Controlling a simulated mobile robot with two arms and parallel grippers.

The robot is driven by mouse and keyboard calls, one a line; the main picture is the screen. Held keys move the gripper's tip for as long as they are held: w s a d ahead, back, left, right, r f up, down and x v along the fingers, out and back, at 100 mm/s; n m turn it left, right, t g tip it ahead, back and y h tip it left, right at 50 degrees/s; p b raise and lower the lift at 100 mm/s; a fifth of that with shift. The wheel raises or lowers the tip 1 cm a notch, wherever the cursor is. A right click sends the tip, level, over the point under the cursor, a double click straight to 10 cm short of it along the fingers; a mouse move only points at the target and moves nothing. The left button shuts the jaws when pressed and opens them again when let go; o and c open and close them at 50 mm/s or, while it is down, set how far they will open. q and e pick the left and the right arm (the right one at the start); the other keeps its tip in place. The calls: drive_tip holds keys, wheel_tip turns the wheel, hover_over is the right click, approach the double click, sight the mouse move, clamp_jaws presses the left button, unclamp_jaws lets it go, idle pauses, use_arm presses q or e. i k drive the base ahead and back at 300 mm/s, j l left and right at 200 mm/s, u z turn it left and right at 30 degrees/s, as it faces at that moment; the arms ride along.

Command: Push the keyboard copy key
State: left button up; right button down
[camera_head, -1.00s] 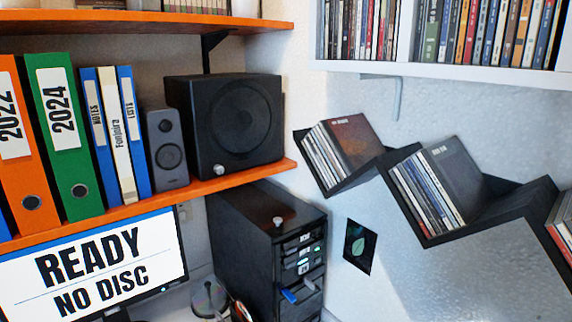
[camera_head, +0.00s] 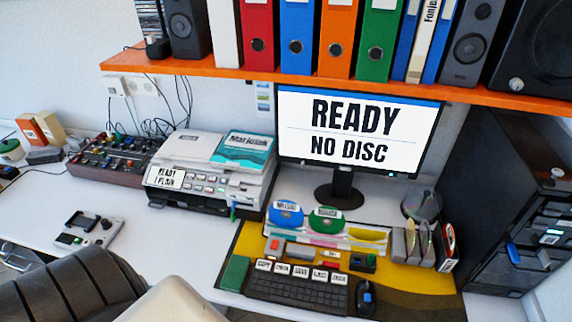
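The black keyboard (camera_head: 297,290) lies on a yellow and dark mat at the front of the desk. A row of several white labelled keys runs along its back edge. The leftmost one, the copy key (camera_head: 264,265), seems to read COPY, though the print is small. Neither of my grippers can be made out in the view.
A monitor (camera_head: 357,130) reading READY, NO DISC stands behind. A mouse (camera_head: 366,298) lies right of the keyboard, a green block (camera_head: 235,273) left. A printer (camera_head: 212,172) and mixer (camera_head: 120,157) stand left. Dark ribbed and pale shapes fill the lower left foreground.

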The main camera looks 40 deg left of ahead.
sight(263, 265)
drive_tip(key=j+u, duration=0.1)
drive_tip(key=u, duration=0.75)
